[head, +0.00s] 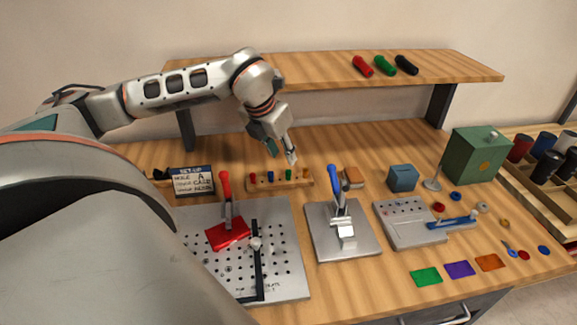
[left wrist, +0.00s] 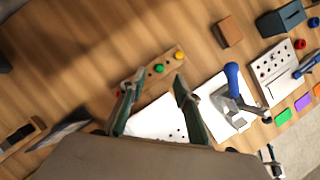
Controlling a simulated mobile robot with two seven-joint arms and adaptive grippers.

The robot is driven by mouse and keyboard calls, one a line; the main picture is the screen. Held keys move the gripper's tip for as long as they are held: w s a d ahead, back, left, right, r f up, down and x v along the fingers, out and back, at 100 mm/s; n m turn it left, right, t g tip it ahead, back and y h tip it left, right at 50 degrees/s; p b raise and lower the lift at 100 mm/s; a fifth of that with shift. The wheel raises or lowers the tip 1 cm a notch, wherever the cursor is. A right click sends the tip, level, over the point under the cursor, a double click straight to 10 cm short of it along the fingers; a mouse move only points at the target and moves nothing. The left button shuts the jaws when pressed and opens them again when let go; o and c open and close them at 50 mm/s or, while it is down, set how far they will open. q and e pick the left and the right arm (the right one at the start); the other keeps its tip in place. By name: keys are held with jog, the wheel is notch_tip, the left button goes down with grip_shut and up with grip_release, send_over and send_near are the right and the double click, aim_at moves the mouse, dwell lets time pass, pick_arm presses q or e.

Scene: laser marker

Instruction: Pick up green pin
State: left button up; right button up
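A wooden pin rack (head: 263,187) stands toward the back of the bench, left of centre, with a row of small coloured pins. The green pin (head: 288,174) stands upright in it, near the right end beside an orange-yellow one. In the left wrist view the green pin (left wrist: 159,68) shows just beyond and between the fingertips, with the yellow pin (left wrist: 179,55) to its right. My left gripper (head: 282,153) is above the rack with its fingers apart and empty; it also shows open in the left wrist view (left wrist: 158,80). My right gripper is not in view.
A perforated plate (head: 282,262) with a red-handled clamp (head: 226,195) lies in front of the rack. A blue-handled clamp (head: 335,185) stands to the right. A wooden shelf (head: 310,72) spans behind. A set-up sign (head: 192,182) stands to the left.

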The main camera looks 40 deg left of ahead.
aim_at(288, 170)
pick_arm(q)
jog(key=shift+s+x, duration=0.2)
jog(key=shift+x, duration=3.7)
grip_shut()
